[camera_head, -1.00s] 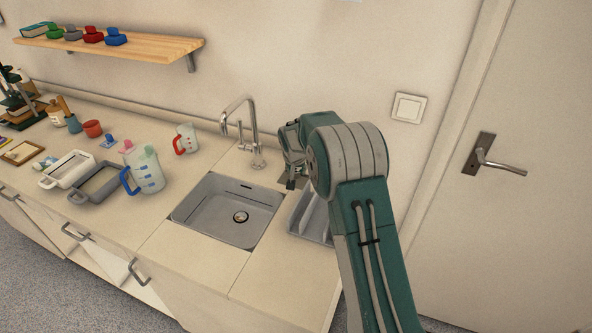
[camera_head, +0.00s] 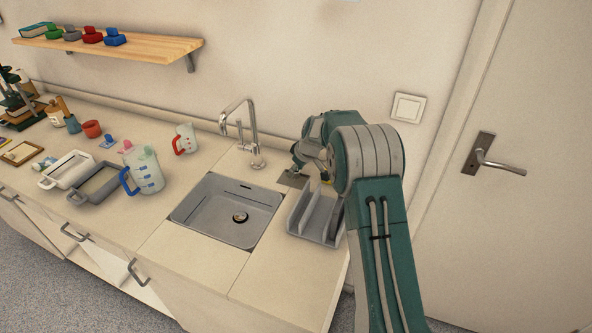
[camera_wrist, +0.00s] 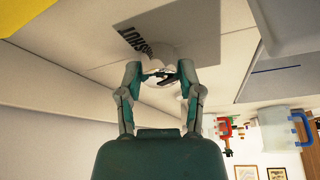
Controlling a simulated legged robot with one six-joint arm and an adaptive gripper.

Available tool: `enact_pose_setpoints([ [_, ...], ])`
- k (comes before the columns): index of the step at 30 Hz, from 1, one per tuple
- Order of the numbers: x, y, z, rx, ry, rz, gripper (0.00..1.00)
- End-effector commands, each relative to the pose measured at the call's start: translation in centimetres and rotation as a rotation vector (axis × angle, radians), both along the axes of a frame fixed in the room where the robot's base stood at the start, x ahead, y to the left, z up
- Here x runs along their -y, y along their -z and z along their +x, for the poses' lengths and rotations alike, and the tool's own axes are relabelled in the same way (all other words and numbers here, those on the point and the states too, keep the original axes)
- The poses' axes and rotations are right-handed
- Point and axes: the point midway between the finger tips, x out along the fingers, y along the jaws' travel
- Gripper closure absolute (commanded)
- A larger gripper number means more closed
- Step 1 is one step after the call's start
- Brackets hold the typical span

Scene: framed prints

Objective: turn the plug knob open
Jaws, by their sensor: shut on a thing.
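A pale rounded knob (camera_wrist: 158,52) shows in the wrist view, on a grey plate (camera_wrist: 195,35) with dark lettering. My gripper (camera_wrist: 160,75) has its two fingers closed in on the knob from both sides; the fingers hide part of it. In the head view the grey plate (camera_head: 292,179) lies on the counter right of the tap, and my gripper (camera_head: 300,160) is over it, largely hidden behind my arm. The sink (camera_head: 212,205) with its round drain plug (camera_head: 240,217) is to the left.
The tap (camera_head: 250,130) stands close to the left of my gripper. A grey ribbed rack (camera_head: 312,215) is just in front. A red-handled jug (camera_head: 186,139) and a blue-handled jug (camera_head: 148,172) stand further left. The wall is close behind.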

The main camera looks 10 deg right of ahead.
Motion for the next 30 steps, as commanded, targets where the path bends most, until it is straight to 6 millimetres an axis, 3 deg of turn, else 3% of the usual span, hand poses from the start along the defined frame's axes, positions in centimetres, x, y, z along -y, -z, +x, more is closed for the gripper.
enact_pose_setpoints([
  [13, 0.1, 0.18, 0.1, 0.001, -0.287, -0.002, 1.0],
  [30, 0.13, 0.14, 0.11, 0.001, -0.359, -0.004, 1.0],
])
